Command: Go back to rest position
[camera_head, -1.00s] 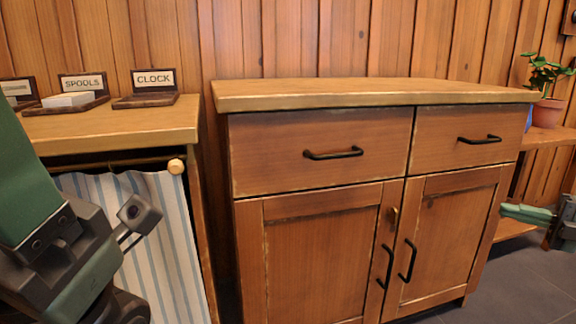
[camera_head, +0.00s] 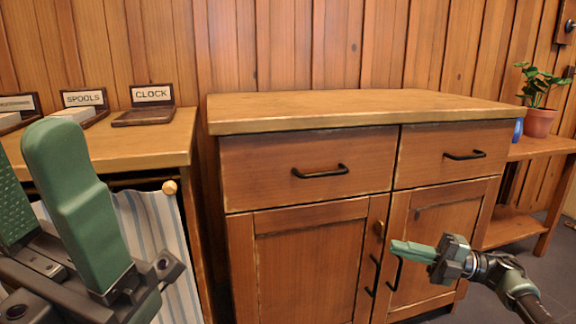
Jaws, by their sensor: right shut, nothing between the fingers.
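My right gripper (camera_head: 398,250) comes in from the lower right. Its green fingers are shut with nothing between them, in front of the right door of the wooden cabinet (camera_head: 305,165). I cannot tell whether it touches the door handle beside it. My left gripper (camera_head: 50,195) is large and close at the lower left, in front of the side table. Two green fingers show apart with a gap between them, and it looks empty. The cabinet's two drawers and two doors look closed.
The cabinet top (camera_head: 350,106) is bare. The side table (camera_head: 150,148) at left bears a CLOCK tray (camera_head: 145,117) and a SPOOLS tray (camera_head: 98,118), with a striped curtain (camera_head: 155,250) below. A potted plant (camera_head: 540,122) and blue vase (camera_head: 518,130) stand on the right shelf.

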